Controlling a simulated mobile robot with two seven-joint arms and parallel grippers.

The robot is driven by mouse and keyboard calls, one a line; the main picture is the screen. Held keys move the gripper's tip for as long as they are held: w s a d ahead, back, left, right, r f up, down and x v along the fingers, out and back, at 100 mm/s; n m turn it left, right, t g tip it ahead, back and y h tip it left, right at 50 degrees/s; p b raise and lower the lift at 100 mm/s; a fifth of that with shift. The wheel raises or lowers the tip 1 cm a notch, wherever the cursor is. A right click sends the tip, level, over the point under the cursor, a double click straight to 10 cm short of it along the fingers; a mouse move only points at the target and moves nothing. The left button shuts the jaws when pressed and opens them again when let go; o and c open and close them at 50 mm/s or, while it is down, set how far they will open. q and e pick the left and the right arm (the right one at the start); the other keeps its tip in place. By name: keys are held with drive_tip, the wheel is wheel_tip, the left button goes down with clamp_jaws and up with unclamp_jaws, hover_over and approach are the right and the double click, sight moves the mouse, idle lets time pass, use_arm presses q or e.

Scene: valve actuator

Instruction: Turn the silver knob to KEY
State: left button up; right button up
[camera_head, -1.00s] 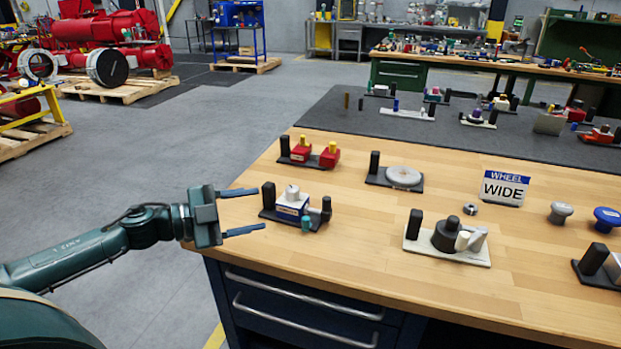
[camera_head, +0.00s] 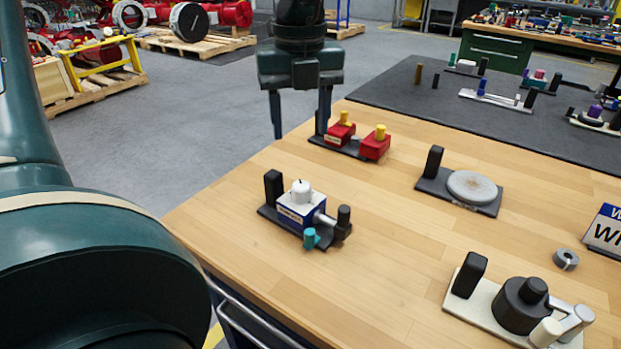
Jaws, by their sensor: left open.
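A blue-and-white box (camera_head: 301,213) with a pale knob on top (camera_head: 300,192) sits on a black base near the table's left edge. A silver stem (camera_head: 327,221) leaves its right side towards a black post, and a teal cylinder (camera_head: 311,238) stands in front. The box's label is too small to read, and I cannot make out the word KEY. My left gripper (camera_head: 300,125) is open and empty, fingers pointing down, behind the box in the picture and apart from it. Its right finger overlaps the far red-block fixture's post; contact is unclear. My right gripper is out of view.
Red blocks (camera_head: 374,145) with yellow tops stand behind the box. A grey disc (camera_head: 472,187) on a black base is to the right. A black round knob fixture (camera_head: 520,303) is at front right, near a grey ring (camera_head: 566,259). Bare wood lies between them.

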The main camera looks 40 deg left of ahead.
sight(301, 185)
use_arm(q)
wheel_tip(301, 185, down, 11)
drive_tip(key=shift+s, duration=0.1)
drive_tip(key=shift+f, duration=0.5)
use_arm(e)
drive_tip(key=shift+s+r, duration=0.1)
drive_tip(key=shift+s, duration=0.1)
use_arm(q)
drive_tip(key=shift+c, duration=0.5)
drive_tip(key=c, duration=0.9)
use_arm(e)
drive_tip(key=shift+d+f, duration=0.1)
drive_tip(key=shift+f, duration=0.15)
use_arm(q)
drive_tip(key=shift+b, duration=0.4)
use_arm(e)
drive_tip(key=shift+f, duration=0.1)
